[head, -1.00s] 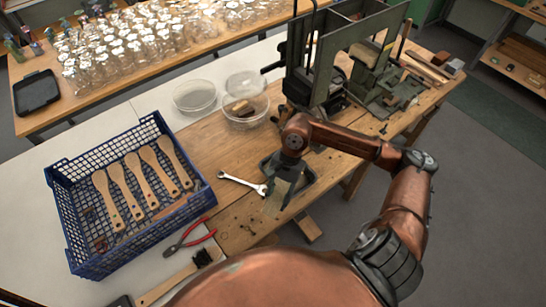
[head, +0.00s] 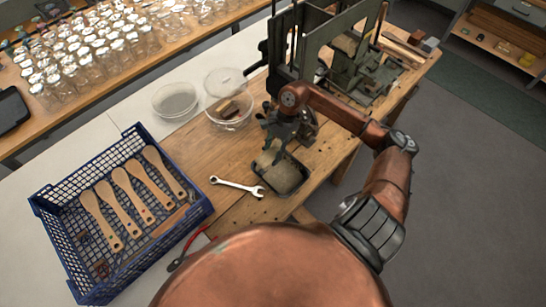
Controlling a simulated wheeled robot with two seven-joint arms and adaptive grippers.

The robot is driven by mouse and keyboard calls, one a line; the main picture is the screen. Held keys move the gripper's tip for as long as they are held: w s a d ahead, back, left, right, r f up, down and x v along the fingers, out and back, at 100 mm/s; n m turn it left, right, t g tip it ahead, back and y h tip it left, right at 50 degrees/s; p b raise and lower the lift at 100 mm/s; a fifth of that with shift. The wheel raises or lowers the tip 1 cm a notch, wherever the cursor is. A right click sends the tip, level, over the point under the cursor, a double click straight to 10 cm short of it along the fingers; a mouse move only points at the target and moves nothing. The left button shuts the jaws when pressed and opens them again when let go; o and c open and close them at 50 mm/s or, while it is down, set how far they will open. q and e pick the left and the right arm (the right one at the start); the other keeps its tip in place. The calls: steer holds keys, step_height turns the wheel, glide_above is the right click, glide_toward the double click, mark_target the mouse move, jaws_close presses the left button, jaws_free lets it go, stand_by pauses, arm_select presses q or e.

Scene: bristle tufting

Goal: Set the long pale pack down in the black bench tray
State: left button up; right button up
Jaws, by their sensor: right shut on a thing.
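The black bench tray (head: 299,184) lies on the wooden bench, just below my right gripper in the picture. My right gripper (head: 273,141) points down at the tray's upper left edge and is shut on the long pale pack (head: 268,157). The pack is greyish beige and shows below the fingers, overlapping the tray's left part. I cannot tell whether it touches the tray floor or hangs above it. The gripper hides the pack's upper end. My left gripper is out of view.
A wrench (head: 237,186) lies left of the tray. A blue crate (head: 52,217) holds several wooden brush handles. Clear round containers (head: 229,117) stand behind on the bench, and a dark green machine (head: 350,60) stands at the back right. Red pliers (head: 187,249) lie at the front.

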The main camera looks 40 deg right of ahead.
mark_target(274, 148)
steer(key=shift+w+d+f, duration=0.3)
steer(key=shift+d+f, duration=0.1)
steer(key=shift+f, duration=0.2)
steer(key=shift+w+d+f, duration=0.3)
steer(key=shift+d+f, duration=0.1)
steer(key=shift+f, duration=0.15)
steer(key=shift+w+f, duration=0.1)
steer(key=shift+f, duration=0.1)
step_height(274, 148, down, 3)
steer(key=shift+d+f+p, duration=0.1)
steer(key=shift+d+p, duration=0.05)
steer(key=shift+p, duration=0.25)
arm_select(q)
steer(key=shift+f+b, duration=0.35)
steer(key=shift+b, duration=0.45)
arm_select(e)
steer(key=shift+f, duration=0.65)
steer(key=o, duration=1.2)
steer(key=shift+r, duration=0.1)
